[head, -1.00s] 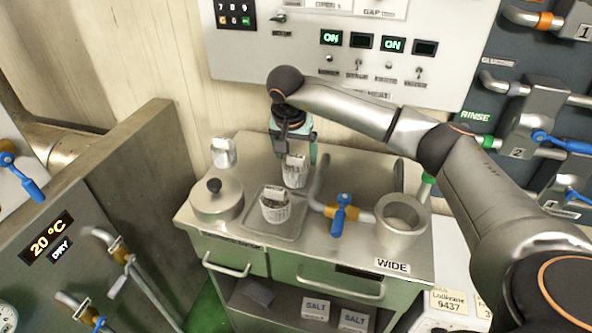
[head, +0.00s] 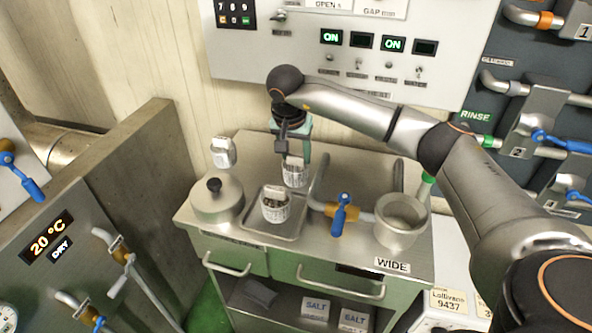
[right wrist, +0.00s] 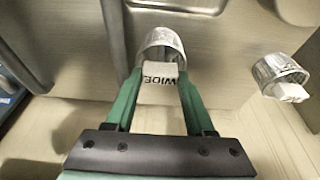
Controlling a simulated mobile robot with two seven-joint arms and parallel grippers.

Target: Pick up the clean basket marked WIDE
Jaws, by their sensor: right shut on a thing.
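The basket marked WIDE (head: 295,178) is a small silvery mesh cup at the back of the steel cart top. Its white tag, lettered WIDE (right wrist: 160,79), shows in the right wrist view. My right gripper (head: 293,153) comes down over it from above. In the right wrist view its green fingers (right wrist: 159,85) are shut on the tag, with the cup (right wrist: 162,45) beyond them. I cannot tell whether the basket's base touches the cart. My left gripper is not in view.
A second basket (head: 223,158) stands at the back left, and a third (head: 275,212), with something in it, stands in a shallow tray (head: 254,229). A lidded pot (head: 217,203), a blue-handled valve (head: 341,213) and an open steel pot (head: 399,238) crowd the cart top.

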